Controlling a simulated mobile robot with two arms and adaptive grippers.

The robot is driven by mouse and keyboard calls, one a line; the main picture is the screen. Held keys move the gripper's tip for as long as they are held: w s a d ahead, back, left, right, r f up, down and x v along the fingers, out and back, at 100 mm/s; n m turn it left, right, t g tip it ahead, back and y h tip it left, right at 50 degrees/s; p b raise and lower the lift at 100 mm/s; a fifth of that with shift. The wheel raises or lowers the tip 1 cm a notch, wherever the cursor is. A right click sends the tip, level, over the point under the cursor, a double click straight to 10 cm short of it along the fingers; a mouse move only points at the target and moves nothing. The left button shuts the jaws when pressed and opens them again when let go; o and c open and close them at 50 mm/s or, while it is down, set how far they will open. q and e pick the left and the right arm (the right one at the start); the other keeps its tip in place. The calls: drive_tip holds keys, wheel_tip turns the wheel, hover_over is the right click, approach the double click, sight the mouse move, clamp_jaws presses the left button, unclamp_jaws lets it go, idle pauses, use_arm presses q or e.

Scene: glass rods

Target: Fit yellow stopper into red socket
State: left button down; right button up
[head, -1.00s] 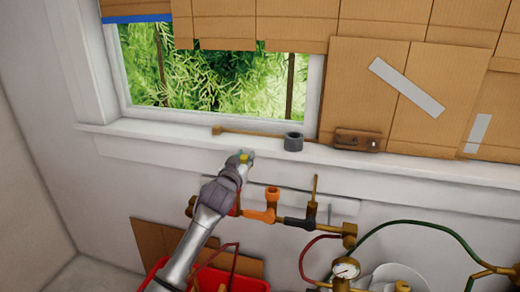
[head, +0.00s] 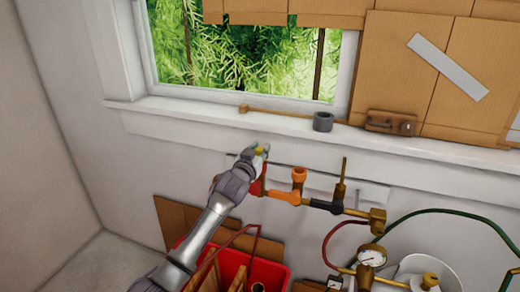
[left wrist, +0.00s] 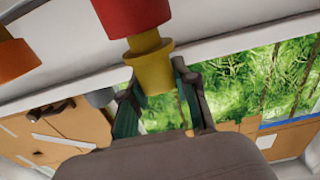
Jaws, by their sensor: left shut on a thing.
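My left gripper (head: 260,151) is shut on the yellow stopper (head: 259,149), just above the red socket (head: 258,181) on the pipe under the window. In the left wrist view, the yellow stopper (left wrist: 151,71) sits between the dark green fingers of the left gripper (left wrist: 157,105). Its narrow end points at the red socket (left wrist: 130,14) and meets its edge in the picture. I cannot tell whether the narrow end is inside the socket or only in front of it. My right gripper is not in view.
An orange socket (head: 299,176) and a dark socket with a brass rod (head: 342,180) stand to the right on the same pipe. A grey ring (head: 323,122) lies on the window sill (head: 200,112). A red crate (head: 270,272) stands below.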

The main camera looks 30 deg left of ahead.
use_arm(q)
drive_tip(key=shift+f, duration=0.15)
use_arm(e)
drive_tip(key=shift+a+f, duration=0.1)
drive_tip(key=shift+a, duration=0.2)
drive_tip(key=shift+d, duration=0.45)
use_arm(q)
drive_tip(key=shift+p, duration=0.4)
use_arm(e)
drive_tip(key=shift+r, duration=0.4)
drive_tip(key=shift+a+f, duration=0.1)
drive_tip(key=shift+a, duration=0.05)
use_arm(q)
drive_tip(key=shift+f+b, duration=0.4)
drive_tip(key=shift+f, duration=0.15)
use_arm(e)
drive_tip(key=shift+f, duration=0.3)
use_arm(q)
drive_tip(key=c, duration=1.2)
unclamp_jaws()
drive_tip(key=shift+o, duration=0.2)
